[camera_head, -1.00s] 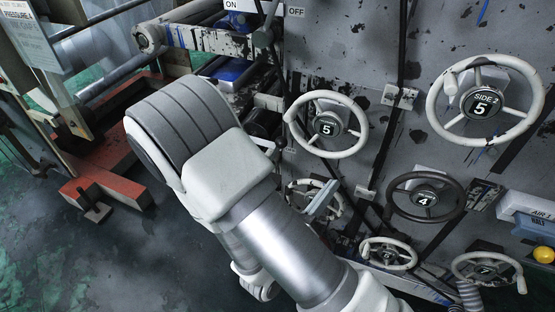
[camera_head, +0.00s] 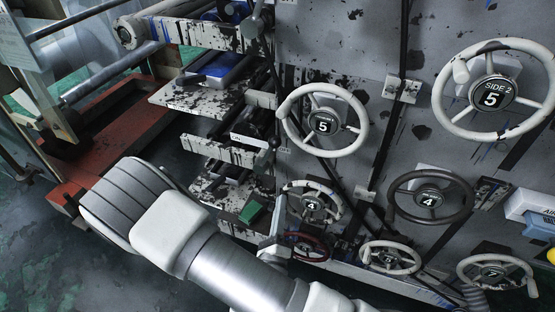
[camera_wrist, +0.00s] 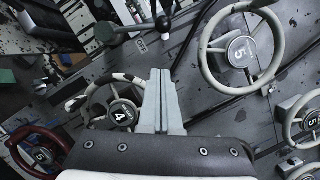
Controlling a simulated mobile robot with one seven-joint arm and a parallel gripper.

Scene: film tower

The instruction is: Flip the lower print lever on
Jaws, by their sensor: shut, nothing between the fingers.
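The lower print lever is a dark lever (camera_wrist: 163,22) with a ball-shaped joint, near the top middle of the wrist view. A small white label reading OFF (camera_wrist: 140,43) is beside it. In the head view, what looks like the same lever (camera_head: 270,141) is left of the upper number 5 wheel, small and hard to make out. My gripper (camera_wrist: 161,72) is shut and empty, its pale fingers pointing toward the lever but appearing apart from it. In the head view my gripper (camera_head: 274,238) is low, left of the lower handwheels and below the lever.
The grey panel carries several handwheels, including the upper number 5 wheel (camera_head: 323,122), a dark number 4 wheel (camera_head: 429,200) and a red-rimmed wheel (camera_head: 310,247). Another lever (camera_head: 257,22) is at the top. Paint-spattered plates (camera_head: 185,98) jut out left. Open floor lies lower left.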

